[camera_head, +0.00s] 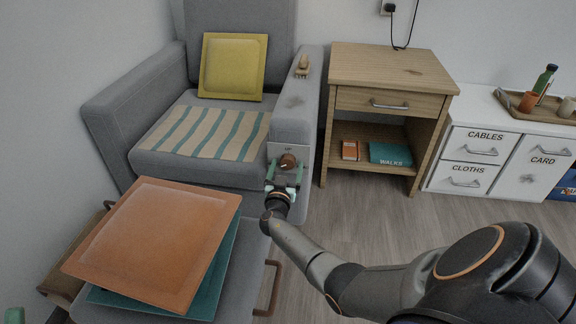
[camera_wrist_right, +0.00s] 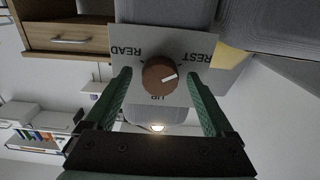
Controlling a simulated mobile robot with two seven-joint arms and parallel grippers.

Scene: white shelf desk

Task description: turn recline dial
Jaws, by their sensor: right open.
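The brown round recline dial (camera_head: 288,161) is on a light plate on the front of the grey armchair's right armrest. In the right wrist view the dial (camera_wrist_right: 160,76) has a white mark pointing right and slightly up, roughly toward the word REST. The plate (camera_wrist_right: 180,40) also reads READ and UP, upside down here. My right gripper (camera_head: 285,175) is open at the dial, its green fingers on either side of it. I cannot tell whether they touch it. A small green tip at the bottom left edge of the head view may be my left gripper (camera_head: 14,315).
The armchair (camera_head: 110,115) holds a yellow cushion (camera_head: 233,66) and a striped cloth (camera_head: 205,131). An orange cushion (camera_head: 155,240) lies on a teal one in front. A wooden side table (camera_head: 392,65) and white drawers (camera_head: 480,150) stand right. Bare floor lies between.

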